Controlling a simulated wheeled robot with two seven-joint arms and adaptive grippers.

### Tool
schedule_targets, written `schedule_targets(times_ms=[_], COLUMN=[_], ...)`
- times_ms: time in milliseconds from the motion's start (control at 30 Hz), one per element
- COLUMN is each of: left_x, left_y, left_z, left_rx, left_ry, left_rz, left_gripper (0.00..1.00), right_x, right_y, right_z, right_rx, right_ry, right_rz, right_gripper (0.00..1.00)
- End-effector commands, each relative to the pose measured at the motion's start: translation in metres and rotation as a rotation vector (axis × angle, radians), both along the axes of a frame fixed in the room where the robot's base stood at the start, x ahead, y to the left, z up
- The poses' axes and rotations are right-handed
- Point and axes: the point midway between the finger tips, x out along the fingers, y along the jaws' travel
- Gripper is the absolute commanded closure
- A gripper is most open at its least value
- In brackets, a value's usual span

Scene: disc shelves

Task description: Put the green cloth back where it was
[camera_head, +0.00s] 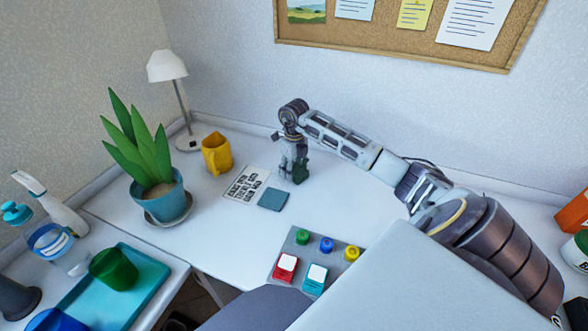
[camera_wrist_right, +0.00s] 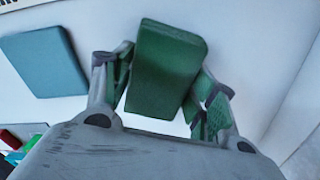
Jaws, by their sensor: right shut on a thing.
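The green cloth (camera_wrist_right: 168,68) looks like a folded block between the two fingers of my right gripper (camera_wrist_right: 165,88) in the right wrist view. The fingers are shut on it from both sides. In the head view, my right gripper (camera_head: 291,165) points down over the white desk, and a small part of the green cloth (camera_head: 300,172) shows beside its fingers. A flat teal square (camera_head: 273,199) lies on the desk just in front of the gripper; it also shows left of the cloth in the right wrist view (camera_wrist_right: 45,62). I cannot tell whether the cloth touches the desk. My left gripper is not in view.
A printed card (camera_head: 246,183) lies beside the teal square. A yellow mug (camera_head: 217,154), a lamp (camera_head: 168,68) and a potted plant (camera_head: 160,201) stand to the left. A button box (camera_head: 300,240) sits in front. The desk right of the gripper is clear.

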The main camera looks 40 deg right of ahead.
Motion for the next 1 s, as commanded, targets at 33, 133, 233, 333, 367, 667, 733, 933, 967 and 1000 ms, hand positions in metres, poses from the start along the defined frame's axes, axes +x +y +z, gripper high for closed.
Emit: schedule_targets(times_ms=[33, 133, 233, 333, 367, 667, 733, 933, 967, 1000], left_x=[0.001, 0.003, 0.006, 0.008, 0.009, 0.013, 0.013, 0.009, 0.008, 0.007], left_y=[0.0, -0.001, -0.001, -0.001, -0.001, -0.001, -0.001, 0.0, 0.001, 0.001], left_z=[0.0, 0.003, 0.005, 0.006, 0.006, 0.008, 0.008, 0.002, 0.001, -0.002], left_rx=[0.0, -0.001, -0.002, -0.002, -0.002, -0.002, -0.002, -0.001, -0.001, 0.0], left_ry=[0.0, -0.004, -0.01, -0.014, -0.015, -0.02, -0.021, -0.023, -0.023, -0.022], left_rz=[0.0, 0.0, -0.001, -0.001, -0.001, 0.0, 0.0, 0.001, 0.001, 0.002], left_gripper=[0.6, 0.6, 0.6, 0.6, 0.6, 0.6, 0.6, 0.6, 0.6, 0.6], right_x=[0.0, 0.0, 0.0, 0.0, 0.0, 0.0, 0.0, 0.0, 0.0, 0.0], right_y=[0.0, 0.0, 0.0, 0.0, 0.0, 0.0, 0.0, -0.001, -0.001, -0.001], right_z=[-0.001, -0.001, -0.001, -0.001, -0.001, -0.001, 0.001, 0.016, 0.019, 0.024], right_rx=[0.0, 0.0, 0.0, 0.0, 0.0, 0.0, 0.0, -0.001, -0.001, -0.001], right_ry=[0.0, 0.0, 0.0, 0.0, 0.0, 0.0, 0.0, -0.001, -0.001, -0.002], right_rz=[0.0, 0.0, 0.0, 0.0, 0.0, 0.0, 0.0, -0.001, 0.0, 0.0], right_gripper=[0.65, 0.36, 0.23, 0.21, 0.21, 0.21, 0.21, 0.21, 0.21, 0.21])
